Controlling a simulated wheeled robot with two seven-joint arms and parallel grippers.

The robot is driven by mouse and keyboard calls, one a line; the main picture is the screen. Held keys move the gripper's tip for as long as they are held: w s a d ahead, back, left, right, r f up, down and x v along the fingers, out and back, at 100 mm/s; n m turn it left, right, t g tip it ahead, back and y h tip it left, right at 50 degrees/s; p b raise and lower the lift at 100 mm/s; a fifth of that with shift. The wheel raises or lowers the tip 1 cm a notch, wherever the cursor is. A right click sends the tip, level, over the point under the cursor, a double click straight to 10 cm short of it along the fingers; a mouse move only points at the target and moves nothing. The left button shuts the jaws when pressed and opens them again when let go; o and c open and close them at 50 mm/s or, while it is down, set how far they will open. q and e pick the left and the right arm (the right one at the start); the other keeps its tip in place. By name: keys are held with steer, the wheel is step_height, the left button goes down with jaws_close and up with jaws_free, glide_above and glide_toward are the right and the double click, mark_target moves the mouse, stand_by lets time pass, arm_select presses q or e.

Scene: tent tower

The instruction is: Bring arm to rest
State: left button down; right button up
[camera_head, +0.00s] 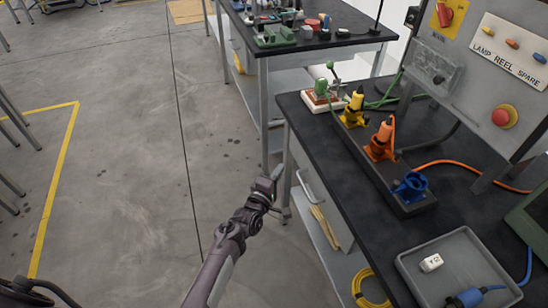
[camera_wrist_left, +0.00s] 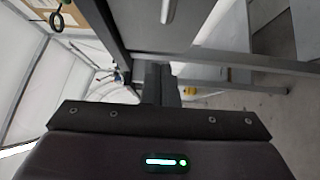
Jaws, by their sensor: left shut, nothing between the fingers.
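My left arm reaches up from the bottom of the head view. Its gripper (camera_head: 266,186) is over the floor, just left of the black-topped workbench (camera_head: 460,238), apart from anything it could hold. In the left wrist view its two dark fingers (camera_wrist_left: 161,84) are together with nothing between them. The bench's frame and a grey panel with a handle show beyond them there. My right gripper is in neither view.
On the bench are a socket strip with yellow (camera_head: 354,108), orange (camera_head: 381,142) and blue (camera_head: 411,186) connectors, a grey tray (camera_head: 416,266) and a control panel (camera_head: 470,60). A second bench (camera_head: 258,48) stands behind. The concrete floor at left is mostly clear.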

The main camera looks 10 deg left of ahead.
arm_select(q)
steer(key=s+a+p, duration=0.1)
steer(key=s+p, duration=0.3)
steer(key=s, duration=0.3)
steer(key=shift+s, duration=0.2)
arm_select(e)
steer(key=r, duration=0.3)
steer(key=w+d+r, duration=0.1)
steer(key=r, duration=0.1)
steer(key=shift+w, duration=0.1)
arm_select(q)
steer(key=shift+f, duration=0.1)
